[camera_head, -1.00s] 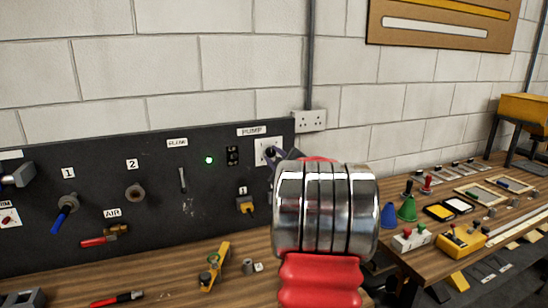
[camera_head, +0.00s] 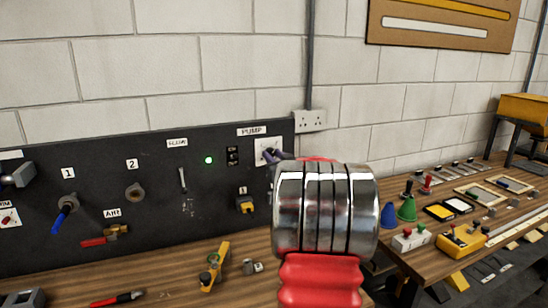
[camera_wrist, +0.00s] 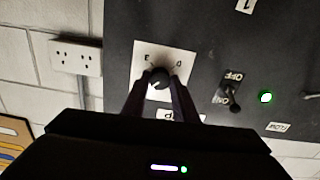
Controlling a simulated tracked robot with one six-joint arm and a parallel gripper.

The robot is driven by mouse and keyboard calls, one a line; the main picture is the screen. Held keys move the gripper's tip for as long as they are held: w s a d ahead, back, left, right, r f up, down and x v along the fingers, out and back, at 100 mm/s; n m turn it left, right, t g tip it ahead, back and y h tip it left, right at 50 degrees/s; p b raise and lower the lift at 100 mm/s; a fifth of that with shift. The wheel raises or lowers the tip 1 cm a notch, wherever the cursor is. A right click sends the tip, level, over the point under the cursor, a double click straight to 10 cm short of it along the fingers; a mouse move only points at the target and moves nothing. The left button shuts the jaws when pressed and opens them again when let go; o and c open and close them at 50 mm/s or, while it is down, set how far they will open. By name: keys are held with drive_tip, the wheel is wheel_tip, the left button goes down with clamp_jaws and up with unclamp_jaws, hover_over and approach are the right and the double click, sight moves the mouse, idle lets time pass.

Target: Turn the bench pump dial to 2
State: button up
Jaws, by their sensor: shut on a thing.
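The pump dial (camera_wrist: 160,76) is a small dark knob on a white plate (camera_wrist: 172,58) marked with numerals, fixed to the black panel. In the wrist view a "3" and a "0" show on the plate; other marks are hidden or too small to read. My gripper (camera_wrist: 160,85) is shut on the dial, one finger on each side. In the head view the gripper (camera_head: 270,156) reaches the plate under the PUMP label (camera_head: 252,131), and my arm hides part of that area.
An OFF-marked toggle switch (camera_wrist: 231,95) and a lit green lamp (camera_wrist: 265,97) sit beside the dial. A wall socket (camera_head: 310,121) is near the panel's right edge. Tools lie on the wooden bench (camera_head: 150,286) below. A second bench with cones and boxes stands at right.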

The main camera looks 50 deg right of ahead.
drive_tip(key=shift+f+m, duration=0.3)
drive_tip(key=shift+f, duration=0.1)
drive_tip(key=o, duration=1.1)
drive_tip(key=shift+r, duration=0.25)
drive_tip(key=shift+c, duration=0.2)
drive_tip(key=v, duration=1.4)
drive_tip(key=shift+d+f, duration=0.1)
